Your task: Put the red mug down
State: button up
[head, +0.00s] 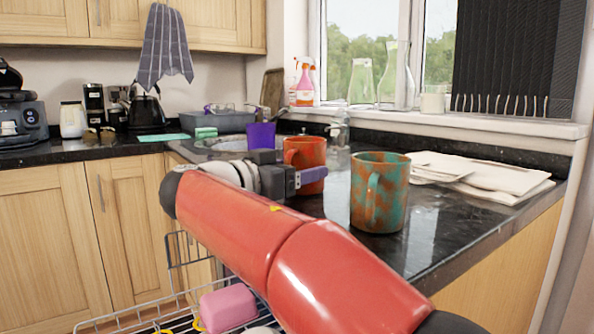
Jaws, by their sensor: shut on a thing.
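The red mug (304,154) is orange-red and upright, near the middle of the head view at the sink side of the dark counter. My gripper (312,175) is shut on it, with a purple-grey finger across the mug's lower front. My gripper and red arm hide part of the mug's base, so I cannot tell whether it touches the counter (440,225).
A teal and rust mug (379,192) stands close to the right, near the counter's front edge. A purple cup (261,136) is just left. Papers (490,176) lie at right. An open dishwasher rack (165,312) holds a pink item (228,306) below.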

jog(key=shift+f, duration=0.15)
jog(key=o, duration=1.2)
jog(key=shift+c, duration=0.2)
jog(key=shift+r+p, duration=0.2)
jog(key=shift+p, duration=0.25)
jog(key=v, duration=0.4)
jog(key=f+b+v, duration=0.1)
jog(key=v, duration=0.1)
jog(key=shift+s+a, duration=0.25)
jog(key=shift+s, duration=0.05)
jog(key=shift+s+a, duration=0.35)
jog(key=shift+s, duration=0.05)
